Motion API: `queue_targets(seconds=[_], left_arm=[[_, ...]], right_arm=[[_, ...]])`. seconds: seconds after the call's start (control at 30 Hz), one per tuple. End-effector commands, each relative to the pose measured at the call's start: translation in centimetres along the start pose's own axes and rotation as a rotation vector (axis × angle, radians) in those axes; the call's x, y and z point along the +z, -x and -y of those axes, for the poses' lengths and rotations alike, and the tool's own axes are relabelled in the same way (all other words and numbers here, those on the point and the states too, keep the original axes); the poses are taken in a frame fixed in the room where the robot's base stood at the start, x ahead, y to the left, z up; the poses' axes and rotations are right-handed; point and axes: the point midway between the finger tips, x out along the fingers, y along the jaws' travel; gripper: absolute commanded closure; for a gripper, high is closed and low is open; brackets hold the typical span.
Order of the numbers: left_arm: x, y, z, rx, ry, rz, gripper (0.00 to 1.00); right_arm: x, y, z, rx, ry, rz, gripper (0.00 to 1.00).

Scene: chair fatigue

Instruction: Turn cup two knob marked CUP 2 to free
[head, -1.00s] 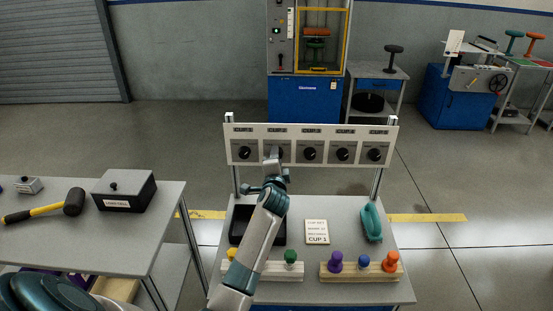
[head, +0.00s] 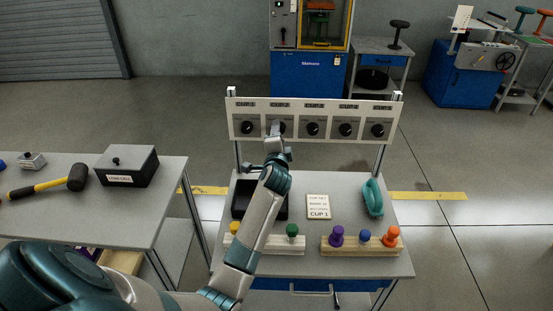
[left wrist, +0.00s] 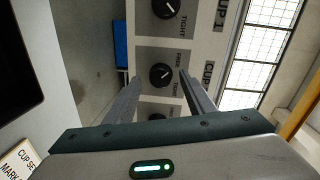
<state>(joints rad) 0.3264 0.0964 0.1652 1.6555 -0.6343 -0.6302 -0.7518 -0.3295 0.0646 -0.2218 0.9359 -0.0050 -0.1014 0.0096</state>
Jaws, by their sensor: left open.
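A white panel (head: 312,106) with a row of several black knobs stands on posts at the back of the grey table. The second knob from the left, the CUP 2 knob (left wrist: 161,74), is black with a small white mark, beside lettering that seems to read FREE and TIGHT. I cannot tell surely which way it points. My left gripper (left wrist: 160,80) is open, its fingers to either side of this knob in the left wrist view. I cannot tell whether they touch it. In the head view my left gripper (head: 276,131) partly covers the knob. My right gripper is not in view.
The CUP 1 knob (left wrist: 166,7) is close beside. A side table holds a mallet (head: 76,178) and black box (head: 127,167).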

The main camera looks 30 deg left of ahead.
Motion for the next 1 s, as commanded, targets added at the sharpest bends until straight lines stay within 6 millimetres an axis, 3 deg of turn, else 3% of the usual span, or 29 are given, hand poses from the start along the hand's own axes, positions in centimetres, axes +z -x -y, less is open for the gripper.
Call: queue_targets(seconds=[0.23,0.7,1.0], left_arm=[[0.0,4.0,-0.2,0.000,0.002,-0.002,0.51],[0.1,13.0,-0.2,0.001,0.003,0.000,0.51],[0.1,15.6,-0.1,0.001,0.002,0.000,0.51]], right_arm=[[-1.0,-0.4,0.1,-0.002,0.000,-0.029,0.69],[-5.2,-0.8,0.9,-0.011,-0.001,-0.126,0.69],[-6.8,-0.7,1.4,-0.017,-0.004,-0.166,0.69]])
